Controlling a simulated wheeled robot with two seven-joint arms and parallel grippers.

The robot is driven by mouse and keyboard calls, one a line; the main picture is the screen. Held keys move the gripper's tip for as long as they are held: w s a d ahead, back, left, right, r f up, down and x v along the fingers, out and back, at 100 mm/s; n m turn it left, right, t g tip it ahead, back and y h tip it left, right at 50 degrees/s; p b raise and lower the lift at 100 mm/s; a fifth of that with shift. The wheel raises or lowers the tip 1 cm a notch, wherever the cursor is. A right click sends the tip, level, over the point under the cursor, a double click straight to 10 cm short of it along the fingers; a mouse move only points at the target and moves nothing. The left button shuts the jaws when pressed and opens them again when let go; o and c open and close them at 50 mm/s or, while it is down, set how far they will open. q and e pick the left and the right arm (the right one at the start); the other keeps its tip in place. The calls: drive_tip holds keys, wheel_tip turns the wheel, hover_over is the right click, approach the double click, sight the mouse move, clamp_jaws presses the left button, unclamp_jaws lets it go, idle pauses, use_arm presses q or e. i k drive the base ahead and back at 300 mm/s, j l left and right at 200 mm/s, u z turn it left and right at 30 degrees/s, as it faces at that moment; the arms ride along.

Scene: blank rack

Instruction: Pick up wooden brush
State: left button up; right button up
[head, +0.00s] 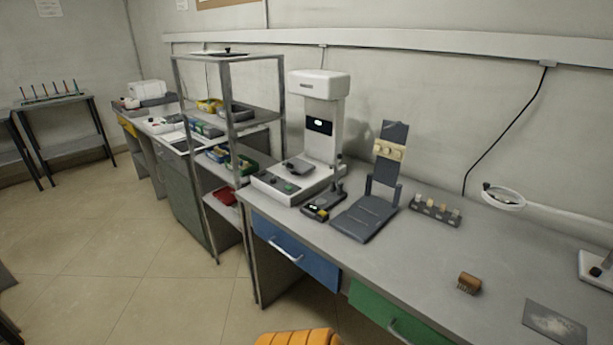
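A small wooden brush (469,282) lies on the grey workbench (420,260) at the lower right of the head view. It has a brown wooden back, and its bristles seem to point down toward the front. Nothing touches it, and the bench around it is bare. Neither of my grippers is in view.
A dark grey sheet (554,323) lies right of the brush. A magnifier lamp (503,197), a small block rack (435,211), a grey stand (364,219) and a white machine (318,115) stand farther back. An orange chair back (298,338) is at the bottom edge.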

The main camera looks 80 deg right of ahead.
sight(465, 278)
drive_tip(key=z, duration=0.95)
drive_tip(key=k+z, duration=0.1)
drive_tip(key=z, duration=0.85)
drive_tip(key=l+z, duration=0.1)
drive_tip(key=z, duration=0.85)
drive_tip(key=l+z, duration=0.1)
drive_tip(key=z, duration=0.35)
drive_tip(key=l+z, duration=0.1)
drive_tip(key=z, duration=0.35)
drive_tip(key=k, duration=0.05)
